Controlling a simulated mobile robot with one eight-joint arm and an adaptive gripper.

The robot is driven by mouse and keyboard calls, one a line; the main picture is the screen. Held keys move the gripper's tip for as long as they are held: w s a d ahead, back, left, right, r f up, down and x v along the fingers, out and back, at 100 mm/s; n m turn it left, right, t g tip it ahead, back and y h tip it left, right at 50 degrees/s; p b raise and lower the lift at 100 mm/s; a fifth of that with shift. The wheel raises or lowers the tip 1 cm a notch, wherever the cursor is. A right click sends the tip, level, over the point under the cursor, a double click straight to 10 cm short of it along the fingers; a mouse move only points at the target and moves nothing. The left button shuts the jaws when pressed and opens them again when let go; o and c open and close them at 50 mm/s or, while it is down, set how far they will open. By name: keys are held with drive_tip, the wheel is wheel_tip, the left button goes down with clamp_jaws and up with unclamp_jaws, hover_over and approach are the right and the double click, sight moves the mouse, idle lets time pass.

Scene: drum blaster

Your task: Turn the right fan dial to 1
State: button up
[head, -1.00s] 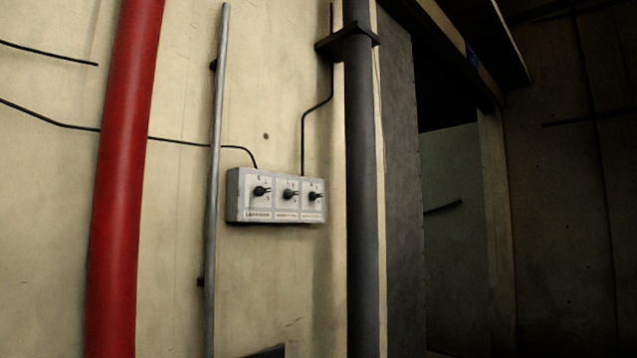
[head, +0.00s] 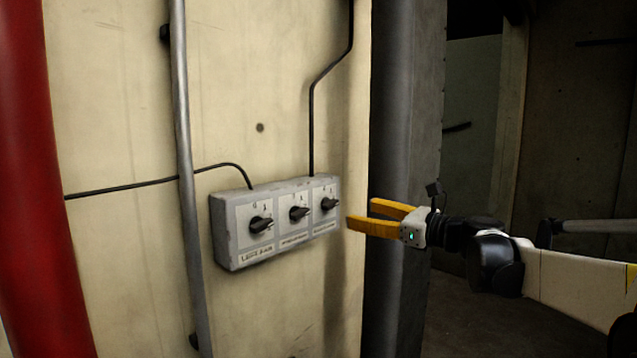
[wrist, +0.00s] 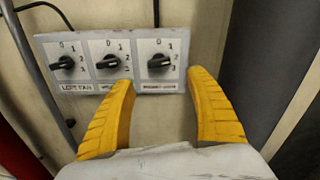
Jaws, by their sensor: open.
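A grey control box (head: 228,250) on the wall carries three black dials side by side. The left dial (head: 260,225) is labelled LEFT FAN; the labels of the middle dial (head: 299,213) and right dial (head: 329,204) are too blurred to read. In the wrist view, the left (wrist: 62,63), middle (wrist: 108,62) and right (wrist: 160,61) dials have near-level handles with numbers around them; I cannot tell which number each handle points at. My gripper (head: 358,213) is open and empty, just right of the box. In the wrist view its yellow fingers (wrist: 160,78) straddle the space below the right dial, apart from it.
A thin vertical pipe (head: 184,150) stands left of the box, with a red pipe (head: 45,200) further left. A thick dark pipe (head: 392,120) stands right of the box. Black cables (head: 313,110) run to the box top.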

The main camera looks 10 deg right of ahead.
sight(334, 205)
drive_tip(key=p+x, duration=0.3)
drive_tip(key=x, duration=0.7)
drive_tip(key=shift+w+a+r, duration=0.1)
drive_tip(key=shift+a+r, duration=0.05)
drive_tip(key=shift+a, duration=0.1)
drive_tip(key=c, duration=1.2)
